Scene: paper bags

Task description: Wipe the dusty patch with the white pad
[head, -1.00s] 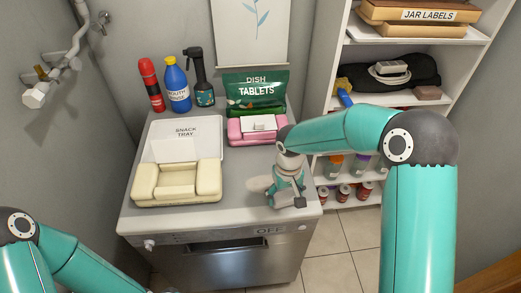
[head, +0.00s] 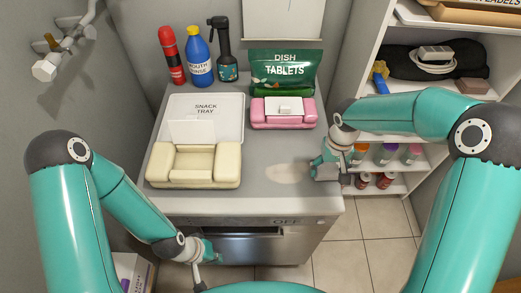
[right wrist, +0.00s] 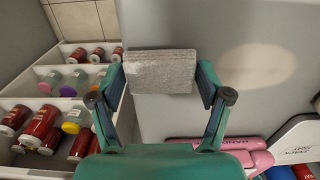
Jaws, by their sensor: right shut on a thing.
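The dusty patch (head: 287,172) is a pale beige oval on the grey top of the appliance, near its front right. It also shows in the right wrist view (right wrist: 258,70), beside the pad. My right gripper (head: 322,172) is just right of the patch, low over the counter's right edge. In the right wrist view it is shut on the pad (right wrist: 160,72), a flat speckled grey-white block. Whether the pad touches the counter I cannot tell. My left gripper (head: 199,280) hangs low in front of the appliance, its fingers unclear.
A cream caddy (head: 193,165) and the white snack tray (head: 206,112) stand left on the counter. A pink box (head: 283,113) and a green dish tablets bag (head: 284,72) are behind the patch. Bottles stand at the back left. A shelf with jars (head: 383,154) is close on the right.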

